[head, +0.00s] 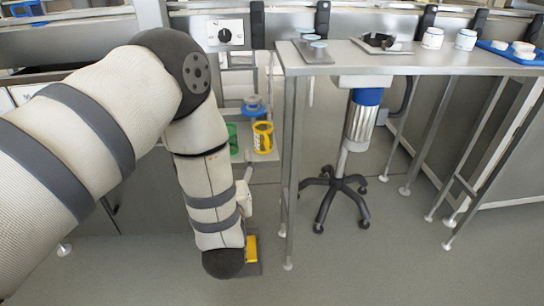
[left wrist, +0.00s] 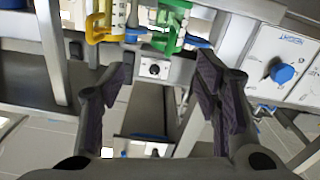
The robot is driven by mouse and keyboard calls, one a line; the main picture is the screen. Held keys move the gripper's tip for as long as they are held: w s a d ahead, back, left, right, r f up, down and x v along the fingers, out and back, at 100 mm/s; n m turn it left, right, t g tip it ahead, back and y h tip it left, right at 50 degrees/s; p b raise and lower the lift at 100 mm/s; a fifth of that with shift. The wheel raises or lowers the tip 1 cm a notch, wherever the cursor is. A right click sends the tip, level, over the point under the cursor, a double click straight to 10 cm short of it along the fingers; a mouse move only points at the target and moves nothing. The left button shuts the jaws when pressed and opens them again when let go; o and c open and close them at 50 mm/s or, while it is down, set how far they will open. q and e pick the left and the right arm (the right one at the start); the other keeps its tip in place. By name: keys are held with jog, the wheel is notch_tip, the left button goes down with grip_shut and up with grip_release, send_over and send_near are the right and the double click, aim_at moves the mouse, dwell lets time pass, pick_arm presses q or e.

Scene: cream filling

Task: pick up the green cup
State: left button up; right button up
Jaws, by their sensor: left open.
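The green cup (head: 233,138) stands on a low surface left of the steel table, partly hidden by my left arm in the head view. In the left wrist view the green cup (left wrist: 171,26) shows at the top centre, ahead of the fingers. A yellow cup (head: 263,137) stands close to its right in the head view and also shows in the left wrist view (left wrist: 106,20). My left gripper (left wrist: 162,62) is open, with nothing between its fingers. The green cup is beyond the fingertips and appears apart from them. My right gripper is not in view.
A blue and grey item (head: 252,106) stands behind the cups. The steel table (head: 455,62) to the right carries white jars (head: 432,38) and a blue tray (head: 510,52). A wheeled stool base (head: 337,183) stands beneath it. The floor in front is mostly clear.

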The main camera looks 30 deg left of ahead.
pick_arm(q)
jog(key=x, duration=0.4)
jog(key=b+x, duration=0.1)
jog(key=x, duration=0.3)
jog(key=a+x, duration=0.1)
jog(key=x, duration=0.3)
jog(key=shift+s+a+r, duration=0.1)
jog(key=shift+s+r, duration=0.05)
jog(key=c, duration=0.8)
